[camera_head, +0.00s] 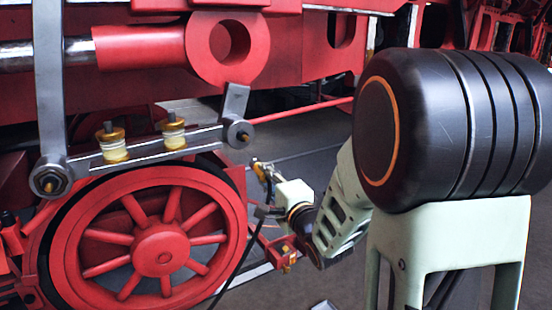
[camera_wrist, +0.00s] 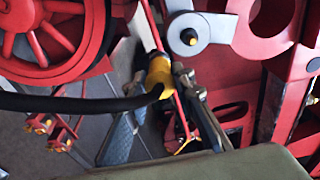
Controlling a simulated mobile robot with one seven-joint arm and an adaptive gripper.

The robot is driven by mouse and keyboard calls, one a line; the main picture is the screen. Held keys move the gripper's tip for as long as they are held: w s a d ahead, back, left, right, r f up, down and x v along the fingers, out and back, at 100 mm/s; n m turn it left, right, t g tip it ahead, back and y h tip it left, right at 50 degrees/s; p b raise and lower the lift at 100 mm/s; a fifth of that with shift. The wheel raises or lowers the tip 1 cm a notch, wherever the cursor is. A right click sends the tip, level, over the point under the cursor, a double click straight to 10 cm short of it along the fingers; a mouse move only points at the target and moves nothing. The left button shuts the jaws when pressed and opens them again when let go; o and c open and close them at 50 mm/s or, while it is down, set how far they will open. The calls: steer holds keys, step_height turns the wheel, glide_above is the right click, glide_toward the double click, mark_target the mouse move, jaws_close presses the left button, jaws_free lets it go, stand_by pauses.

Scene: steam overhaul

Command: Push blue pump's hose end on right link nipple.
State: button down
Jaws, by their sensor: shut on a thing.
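My gripper (camera_head: 264,180) is low beside the right side of the red spoked wheel, below the right end of the grey link bar (camera_head: 145,150). In the wrist view my gripper (camera_wrist: 168,85) is shut on the yellow hose end (camera_wrist: 159,78). The black hose (camera_wrist: 75,103) runs from it to the left, and in the head view it hangs down past the wheel. Two brass-and-white fittings, left (camera_head: 113,143) and right (camera_head: 173,132), stand on the link bar. The hose end is apart from both. I cannot make out the pump or which part is the right nipple.
The red wheel (camera_head: 158,250) and red frame (camera_head: 290,50) bound the space to the left and above. A grey lever with a round boss (camera_wrist: 188,37) lies close to my gripper in the wrist view. A small red bracket with brass parts (camera_head: 283,254) is below my gripper.

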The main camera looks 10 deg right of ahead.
step_height(320, 180, up, 6)
steer(key=s+d+n+y, duration=0.1)
steer(key=s+y, duration=0.1)
steer(key=s, duration=0.1)
steer(key=shift+b+x, duration=0.85)
steer(key=shift+x, duration=1.4)
steer(key=shift+w+d, duration=0.1)
steer(key=shift+w, duration=0.05)
steer(key=shift+w, duration=0.35)
steer(key=shift+p+x, duration=0.35)
steer(key=shift+x, duration=1)
steer(key=c, duration=1.6)
jaws_free()
